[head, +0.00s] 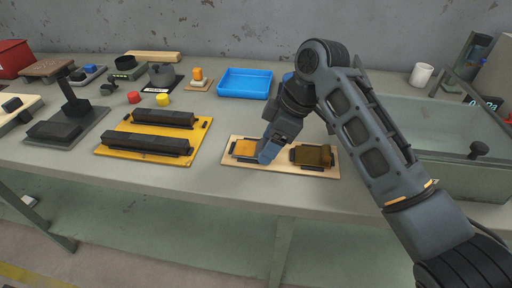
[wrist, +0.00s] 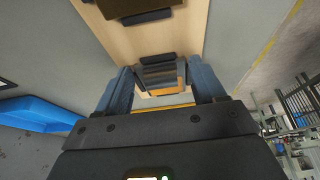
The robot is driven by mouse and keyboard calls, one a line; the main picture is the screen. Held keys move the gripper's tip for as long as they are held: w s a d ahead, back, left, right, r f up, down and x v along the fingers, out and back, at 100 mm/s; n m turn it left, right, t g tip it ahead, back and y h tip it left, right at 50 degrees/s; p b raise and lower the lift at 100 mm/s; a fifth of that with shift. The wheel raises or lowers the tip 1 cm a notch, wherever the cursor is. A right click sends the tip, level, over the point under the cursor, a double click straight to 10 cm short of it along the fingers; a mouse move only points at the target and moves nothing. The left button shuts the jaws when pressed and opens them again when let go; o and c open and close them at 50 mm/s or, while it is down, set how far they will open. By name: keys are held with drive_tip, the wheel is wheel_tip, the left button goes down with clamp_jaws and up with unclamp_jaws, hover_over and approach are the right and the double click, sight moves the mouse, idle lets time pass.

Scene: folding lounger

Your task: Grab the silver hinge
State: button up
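A light wooden board (head: 230,161) lies near the table's front edge. It holds an orange-gold block (head: 245,148) at left and a dark brown block (head: 313,155) at right. My gripper (head: 266,158) points down at the board, just right of the orange-gold block. In the wrist view my gripper's fingers (wrist: 162,90) stand apart, with a grey, ridged piece (wrist: 160,74) between them and gaps at its sides. This piece may be the silver hinge; I cannot be sure. The orange-gold block (wrist: 181,82) shows partly behind it. In the head view my gripper hides that piece.
A yellow board (head: 109,147) with two long black blocks lies to the left. A blue tray (head: 245,83) stands behind the wooden board. A clear-walled bin (head: 440,130) stands at right. Bare table lies in front of the wooden board.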

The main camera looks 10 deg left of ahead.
drive_tip(key=c, duration=0.7)
